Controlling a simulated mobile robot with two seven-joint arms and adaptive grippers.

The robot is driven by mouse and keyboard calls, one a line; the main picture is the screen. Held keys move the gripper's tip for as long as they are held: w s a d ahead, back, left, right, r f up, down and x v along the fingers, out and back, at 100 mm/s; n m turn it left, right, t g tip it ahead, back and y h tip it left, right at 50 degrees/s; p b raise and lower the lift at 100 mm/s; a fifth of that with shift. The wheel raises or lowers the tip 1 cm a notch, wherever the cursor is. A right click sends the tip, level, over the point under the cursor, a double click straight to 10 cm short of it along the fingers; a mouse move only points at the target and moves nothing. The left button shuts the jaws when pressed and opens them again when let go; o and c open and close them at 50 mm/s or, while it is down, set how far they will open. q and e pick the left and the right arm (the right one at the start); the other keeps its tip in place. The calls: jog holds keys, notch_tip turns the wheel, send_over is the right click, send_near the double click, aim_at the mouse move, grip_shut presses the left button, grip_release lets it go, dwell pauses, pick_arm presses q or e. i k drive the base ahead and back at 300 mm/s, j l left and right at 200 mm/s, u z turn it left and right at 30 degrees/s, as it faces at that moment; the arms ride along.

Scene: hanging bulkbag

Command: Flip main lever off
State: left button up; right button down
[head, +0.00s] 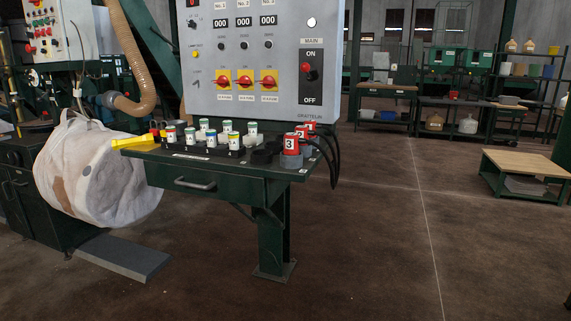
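The main lever (308,72) is a red-tipped dark handle on the right side of a grey control panel (225,100). It sits between the printed words ON above and OFF below, under the label MAIN. The red part is towards the top; the lever's exact position is too small to tell. Neither of my grippers shows in the head view, and nothing is touching the lever.
A green bench (225,185) stands below the panel, carrying small jars (190,135) and red numbered items (291,143). Black cables hang at its right end. A white bulk bag (95,170) hangs at left. The floor (370,230) at right is open.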

aim_at(305, 67)
jog(key=i+l, duration=0.85)
jog(key=i, duration=0.3)
jog(key=l+z, duration=0.05)
